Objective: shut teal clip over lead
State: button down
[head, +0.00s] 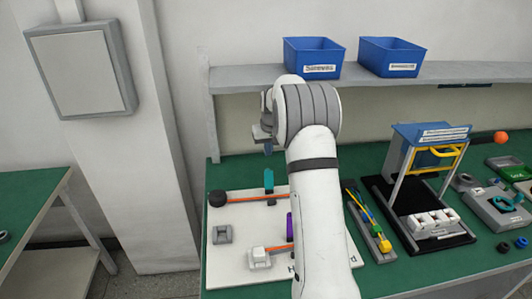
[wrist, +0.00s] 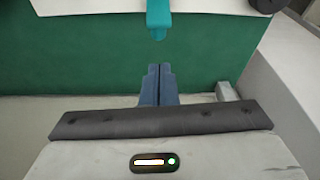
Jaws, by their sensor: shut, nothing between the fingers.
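The teal clip (head: 268,181) stands upright on the white board, beside the orange lead (head: 242,195), its flap raised. In the wrist view the teal clip (wrist: 158,18) is at the top edge, ahead of the fingertips and apart from them. The orange lead does not show there. My gripper (head: 267,148) is above and behind the clip in the head view, partly hidden by my arm. In the wrist view my gripper (wrist: 159,70) has its two fingers together, with nothing between them.
The white board (head: 222,266) also carries a black round part (head: 217,199), a purple clip (head: 290,228), a grey block (head: 222,234) and a white connector (head: 259,257). Blue bins (head: 313,58) sit on the shelf.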

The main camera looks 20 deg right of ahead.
aim_at(268, 179)
jog(key=p+x, duration=0.1)
jog(key=x, duration=0.7)
jog(key=shift+a+f, duration=0.1)
jog(key=shift+a, duration=0.05)
